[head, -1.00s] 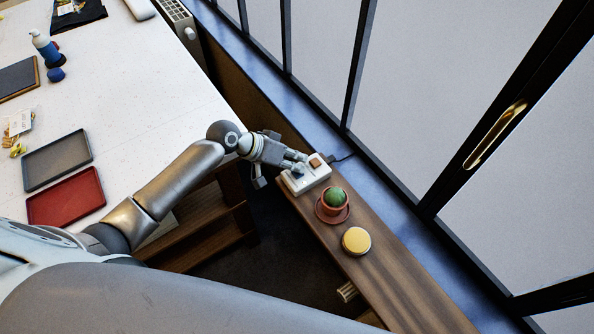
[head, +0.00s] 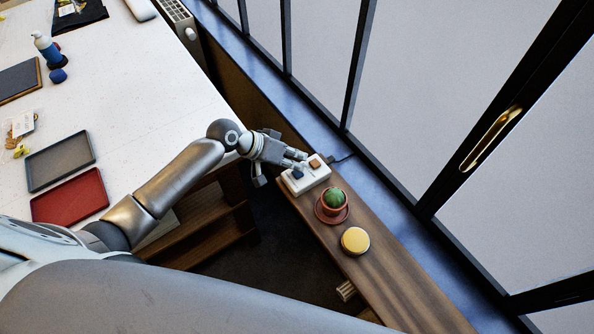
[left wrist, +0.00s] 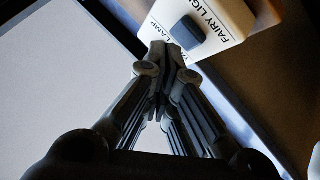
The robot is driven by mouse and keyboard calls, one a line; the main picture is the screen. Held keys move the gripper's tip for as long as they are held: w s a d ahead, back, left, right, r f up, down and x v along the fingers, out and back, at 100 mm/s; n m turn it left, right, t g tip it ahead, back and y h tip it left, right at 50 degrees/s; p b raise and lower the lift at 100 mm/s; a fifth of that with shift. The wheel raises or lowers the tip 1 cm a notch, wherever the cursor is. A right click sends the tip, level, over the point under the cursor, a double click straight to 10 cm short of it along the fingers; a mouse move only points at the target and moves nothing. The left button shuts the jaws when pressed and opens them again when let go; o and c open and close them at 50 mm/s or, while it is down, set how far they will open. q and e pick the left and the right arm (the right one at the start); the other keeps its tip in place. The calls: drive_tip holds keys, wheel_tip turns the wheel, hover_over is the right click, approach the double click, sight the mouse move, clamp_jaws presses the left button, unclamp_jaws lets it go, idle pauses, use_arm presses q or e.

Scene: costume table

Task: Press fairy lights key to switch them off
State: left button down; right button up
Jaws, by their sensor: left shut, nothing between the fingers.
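A white switch box (head: 318,178) lies on the wooden ledge by the window, with a dark blue key and an orange-brown key (head: 314,163). In the left wrist view the box (left wrist: 226,14) shows the printed words "FAIRY LIGHTS", partly cut off, beside the dark key (left wrist: 187,33). This key looks unlit; it also shows in the head view (head: 297,174). My left gripper (head: 302,155) is shut and empty at the box. In the left wrist view its fingertips (left wrist: 165,62) are close to the dark key; contact cannot be told. My right gripper is out of view.
A potted cactus (head: 334,198) and a round yellow-topped object (head: 355,240) stand on the ledge (head: 400,290) near the box. A cable (head: 343,157) runs from the box toward the window. The white table (head: 130,90) holds a grey tray (head: 60,162) and a red tray (head: 70,198).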

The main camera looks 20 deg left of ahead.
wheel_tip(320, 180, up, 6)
drive_tip(key=p, duration=0.5)
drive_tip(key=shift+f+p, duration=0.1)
drive_tip(key=shift+p, duration=0.2)
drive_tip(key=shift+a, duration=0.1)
